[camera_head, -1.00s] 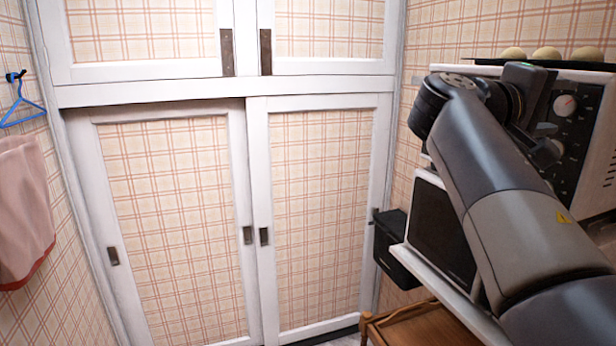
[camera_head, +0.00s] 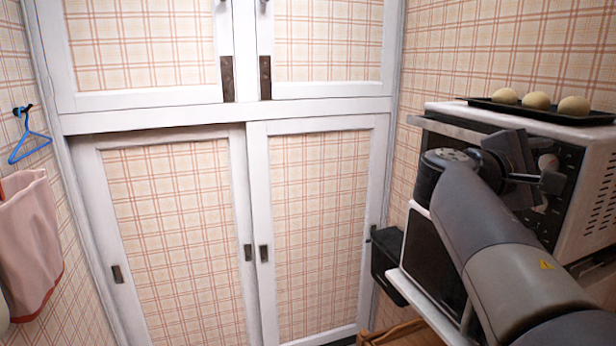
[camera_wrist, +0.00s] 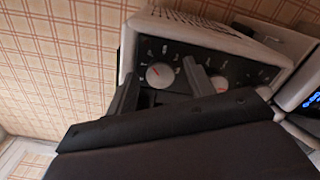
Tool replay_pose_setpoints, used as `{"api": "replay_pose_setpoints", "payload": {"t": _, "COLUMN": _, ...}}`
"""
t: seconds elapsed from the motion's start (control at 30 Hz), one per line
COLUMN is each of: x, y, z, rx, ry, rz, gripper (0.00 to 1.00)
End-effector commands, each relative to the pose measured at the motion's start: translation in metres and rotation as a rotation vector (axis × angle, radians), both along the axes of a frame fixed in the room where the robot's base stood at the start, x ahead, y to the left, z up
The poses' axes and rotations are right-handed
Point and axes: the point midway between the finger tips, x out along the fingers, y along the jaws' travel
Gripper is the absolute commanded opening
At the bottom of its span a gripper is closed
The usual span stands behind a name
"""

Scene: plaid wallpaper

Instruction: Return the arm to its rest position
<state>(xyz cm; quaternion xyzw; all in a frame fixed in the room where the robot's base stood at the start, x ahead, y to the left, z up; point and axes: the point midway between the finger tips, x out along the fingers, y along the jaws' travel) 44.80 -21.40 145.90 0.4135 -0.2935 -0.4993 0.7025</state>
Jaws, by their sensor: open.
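My arm (camera_head: 500,245) is grey and black and reaches in from the lower right in the head view. It is bent at a black joint, in front of the appliances. My gripper (camera_head: 532,182) is small and partly hidden there, close to the oven's knob panel. In the wrist view, my gripper (camera_wrist: 162,86) shows two dark fingers spread apart with nothing between them. The oven's dark panel (camera_wrist: 235,68) and a white knob (camera_wrist: 160,75) lie just beyond the fingers. I cannot tell whether a finger touches the panel.
A white oven (camera_head: 597,190) carries a black tray (camera_head: 480,101) with three round buns (camera_head: 537,100). A dark-fronted appliance (camera_head: 428,262) stands below it, beside a black bin (camera_head: 386,262). White sliding doors (camera_head: 258,225) fill the back wall. A blue hanger (camera_head: 30,148) and pink cloth (camera_head: 32,240) hang left.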

Motion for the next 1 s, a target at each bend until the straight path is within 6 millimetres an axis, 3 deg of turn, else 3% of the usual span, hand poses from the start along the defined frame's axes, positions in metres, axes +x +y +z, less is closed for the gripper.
{"api": "replay_pose_setpoints", "payload": {"t": 0.13, "x": 0.000, "y": 0.003, "z": 0.002, "rx": -0.031, "ry": 0.086, "rz": 0.003, "gripper": 0.50}}
{"api": "replay_pose_setpoints", "payload": {"t": 0.6, "x": -0.021, "y": 0.065, "z": -0.001, "rx": -0.028, "ry": 0.077, "rz": 0.004, "gripper": 0.50}}
{"api": "replay_pose_setpoints", "payload": {"t": 1.0, "x": -0.026, "y": 0.075, "z": 0.000, "rx": -0.027, "ry": 0.077, "rz": -0.001, "gripper": 0.50}}
